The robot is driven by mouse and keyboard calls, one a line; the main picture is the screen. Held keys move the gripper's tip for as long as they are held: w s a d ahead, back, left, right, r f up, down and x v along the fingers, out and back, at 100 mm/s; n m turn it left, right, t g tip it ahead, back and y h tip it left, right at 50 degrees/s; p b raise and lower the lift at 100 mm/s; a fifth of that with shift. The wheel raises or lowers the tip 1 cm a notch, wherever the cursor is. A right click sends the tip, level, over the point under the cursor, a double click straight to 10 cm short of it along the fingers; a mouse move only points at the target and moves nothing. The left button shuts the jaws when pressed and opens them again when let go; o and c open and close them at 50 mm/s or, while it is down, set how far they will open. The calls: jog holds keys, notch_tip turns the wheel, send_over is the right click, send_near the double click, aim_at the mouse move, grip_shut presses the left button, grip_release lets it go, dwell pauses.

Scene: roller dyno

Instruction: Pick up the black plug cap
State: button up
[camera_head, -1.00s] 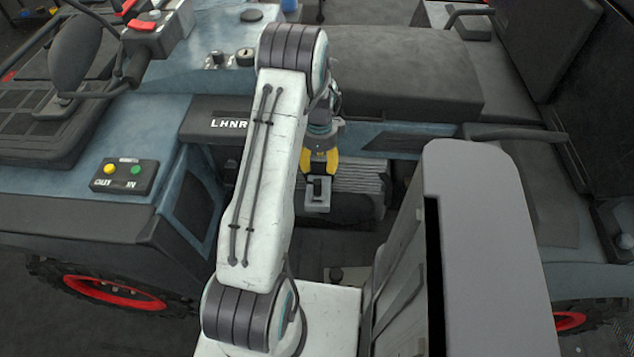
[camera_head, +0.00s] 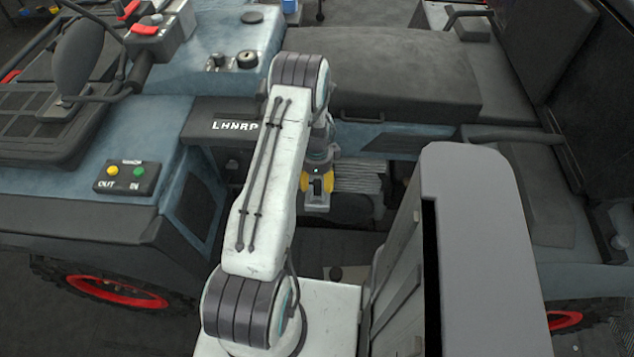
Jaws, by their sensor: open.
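My gripper (camera_head: 317,190), with yellow parts on both sides, hangs near the middle of the view, in front of the vehicle's open side bay. It is open; I see nothing held in it. I cannot pick out the black plug cap for sure. A small dark round piece (camera_head: 232,164) shows in the shadowed recess below the lettered panel (camera_head: 225,124), left of my arm and gripper. It is too dark and small to tell whether it is the cap. My arm hides part of the bay.
A button box (camera_head: 126,177) with yellow and green buttons sits on the blue-grey bodywork at left. A black seat cushion (camera_head: 385,72) lies behind my gripper. Ribbed grey material (camera_head: 358,180) is close to its right. A red-rimmed wheel (camera_head: 115,290) stands lower left.

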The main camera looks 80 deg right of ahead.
jog(key=shift+o, duration=0.2)
jog(key=shift+f, duration=0.15)
jog(key=c, duration=1.1)
